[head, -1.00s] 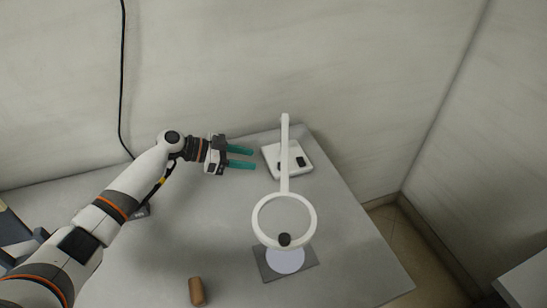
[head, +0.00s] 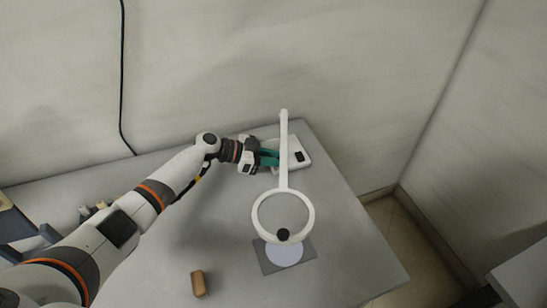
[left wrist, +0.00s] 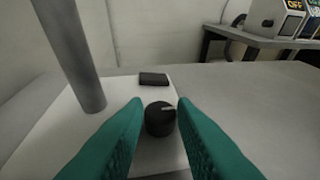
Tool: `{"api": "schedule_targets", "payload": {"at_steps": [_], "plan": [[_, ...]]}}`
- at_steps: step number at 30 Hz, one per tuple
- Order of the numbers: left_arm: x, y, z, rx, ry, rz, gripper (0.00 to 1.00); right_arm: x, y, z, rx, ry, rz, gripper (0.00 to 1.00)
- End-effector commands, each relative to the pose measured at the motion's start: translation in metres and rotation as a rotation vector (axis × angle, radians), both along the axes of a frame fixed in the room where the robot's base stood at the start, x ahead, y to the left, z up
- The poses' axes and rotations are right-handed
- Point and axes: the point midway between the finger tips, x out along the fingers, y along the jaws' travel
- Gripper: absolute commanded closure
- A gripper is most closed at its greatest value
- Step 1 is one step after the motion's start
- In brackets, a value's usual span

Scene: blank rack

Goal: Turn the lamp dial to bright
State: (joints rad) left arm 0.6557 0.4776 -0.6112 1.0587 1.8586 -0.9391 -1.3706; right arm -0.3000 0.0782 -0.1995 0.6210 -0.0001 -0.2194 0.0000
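The white lamp stands on the table, with a ring head (head: 257,222), an upright arm and a white base (head: 304,165). In the left wrist view the black round dial (left wrist: 160,119) sits on the lamp base, with a pale pointer mark on its top. My left gripper (head: 274,158) is at the base's left side. Its teal fingers (left wrist: 160,108) are open, one on each side of the dial, with their tips close to it; I cannot tell whether they touch. In the head view the dial is hidden by the gripper. My right gripper is not in view.
A black block (left wrist: 153,79) sits on the base behind the dial, and the lamp post (left wrist: 75,55) rises to its left. A brown cylinder (head: 198,283) lies at the table's front. A grey mat (head: 267,260) with a white disc lies under the ring. The table's middle is clear.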

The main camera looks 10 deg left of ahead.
Motion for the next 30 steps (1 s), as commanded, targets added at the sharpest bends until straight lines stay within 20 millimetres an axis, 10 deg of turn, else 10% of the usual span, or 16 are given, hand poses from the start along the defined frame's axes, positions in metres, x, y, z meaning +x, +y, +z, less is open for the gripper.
{"api": "schedule_targets", "payload": {"at_steps": [4,17,30], "plan": [[0.0,0.0,0.0,0.0,0.0,0.0,1.0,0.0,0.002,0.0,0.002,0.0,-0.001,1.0],[-0.003,-0.001,0.002,-0.002,0.001,0.096,1.0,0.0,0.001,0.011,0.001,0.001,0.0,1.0],[-0.009,-0.007,0.01,-0.003,0.003,0.471,1.0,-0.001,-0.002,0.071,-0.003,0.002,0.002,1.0]]}}
